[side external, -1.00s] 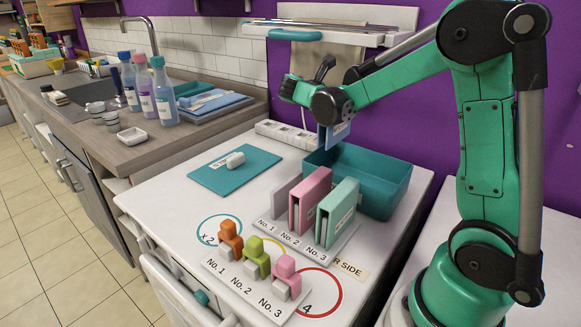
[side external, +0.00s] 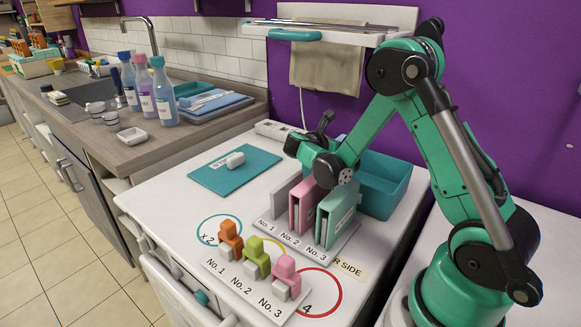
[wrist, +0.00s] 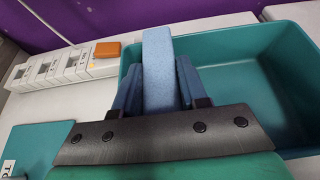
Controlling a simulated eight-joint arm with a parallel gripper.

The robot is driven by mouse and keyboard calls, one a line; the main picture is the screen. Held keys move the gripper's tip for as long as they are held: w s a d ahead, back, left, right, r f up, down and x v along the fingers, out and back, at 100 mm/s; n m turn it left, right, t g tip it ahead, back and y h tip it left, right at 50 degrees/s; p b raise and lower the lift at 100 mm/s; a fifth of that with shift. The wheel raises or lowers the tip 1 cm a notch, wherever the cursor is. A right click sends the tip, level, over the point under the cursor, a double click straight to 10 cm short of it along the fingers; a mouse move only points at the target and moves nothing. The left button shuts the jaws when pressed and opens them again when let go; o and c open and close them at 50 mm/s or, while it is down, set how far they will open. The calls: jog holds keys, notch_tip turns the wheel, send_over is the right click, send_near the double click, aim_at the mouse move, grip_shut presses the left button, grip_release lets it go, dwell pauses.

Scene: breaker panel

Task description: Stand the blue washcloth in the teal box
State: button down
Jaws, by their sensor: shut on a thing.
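The blue washcloth (wrist: 158,68) is a folded, thick upright strip in the wrist view. My gripper (wrist: 158,88) is shut on it, with one finger on each side. The teal box (wrist: 255,70) is open at the top and looks empty to the right of the cloth. The cloth is over or inside the box's left end; I cannot tell whether it touches the floor. In the side view the box (side external: 388,180) stands behind the folders, and my wrist hides the fingers and most or all of the cloth.
Grey, pink (side external: 307,200) and teal (side external: 337,212) folders stand in a numbered rack just in front of the box, close to my wrist. A teal board (side external: 235,172) lies left. White switch units (wrist: 65,65) and an orange block (wrist: 107,50) are beside the box.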

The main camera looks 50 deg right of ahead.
jog(key=shift+c, duration=2.4)
grip_release()
jog(key=shift+f, duration=0.1)
jog(key=shift+a+r, duration=0.15)
jog(key=shift+r, duration=0.1)
jog(key=v, duration=1.1)
jog(key=shift+a, duration=0.4)
